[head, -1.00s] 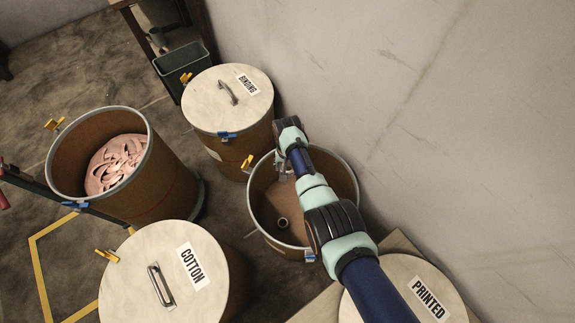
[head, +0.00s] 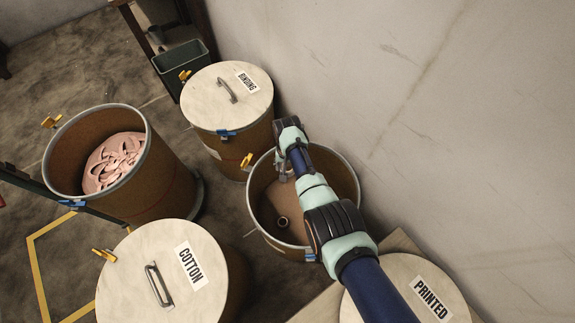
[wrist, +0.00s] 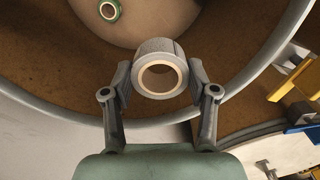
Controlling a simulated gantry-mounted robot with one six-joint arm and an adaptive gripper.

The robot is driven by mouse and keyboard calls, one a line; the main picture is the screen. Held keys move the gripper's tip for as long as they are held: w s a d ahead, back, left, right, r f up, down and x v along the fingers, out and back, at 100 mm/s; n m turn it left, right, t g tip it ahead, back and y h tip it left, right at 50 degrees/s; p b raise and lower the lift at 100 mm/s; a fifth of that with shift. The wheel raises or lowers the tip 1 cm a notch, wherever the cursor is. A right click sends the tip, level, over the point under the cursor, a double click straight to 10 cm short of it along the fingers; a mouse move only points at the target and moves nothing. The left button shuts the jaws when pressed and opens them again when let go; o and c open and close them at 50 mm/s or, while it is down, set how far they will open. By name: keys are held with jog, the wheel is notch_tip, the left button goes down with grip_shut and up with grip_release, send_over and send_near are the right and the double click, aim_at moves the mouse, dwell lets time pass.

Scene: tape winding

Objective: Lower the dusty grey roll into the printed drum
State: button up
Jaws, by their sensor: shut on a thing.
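The grey roll (wrist: 160,72), a ring of tape with a pale core, is between the two fingers of my gripper (wrist: 161,82). The fingers touch its sides, and it is over the inside of the open drum near the rim. In the head view my gripper (head: 284,172) is at the left inner side of that open drum (head: 354,190), and the roll is hard to make out there. The lid marked PRINTED (head: 405,290) lies flat to the lower right of the open drum. No label shows on the open drum itself.
A green-edged roll (wrist: 110,11) lies on the drum floor. The BINDING drum (head: 232,95) and COTTON drum (head: 165,275) are lidded. Another open drum (head: 150,190) holds pink strips. Yellow (head: 247,160) and blue latches stick out at rims. A wall (head: 430,120) stands close on the right.

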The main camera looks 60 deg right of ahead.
dwell(0.4)
jog(key=o, duration=1.1)
notch_tip(320, 180, up, 12)
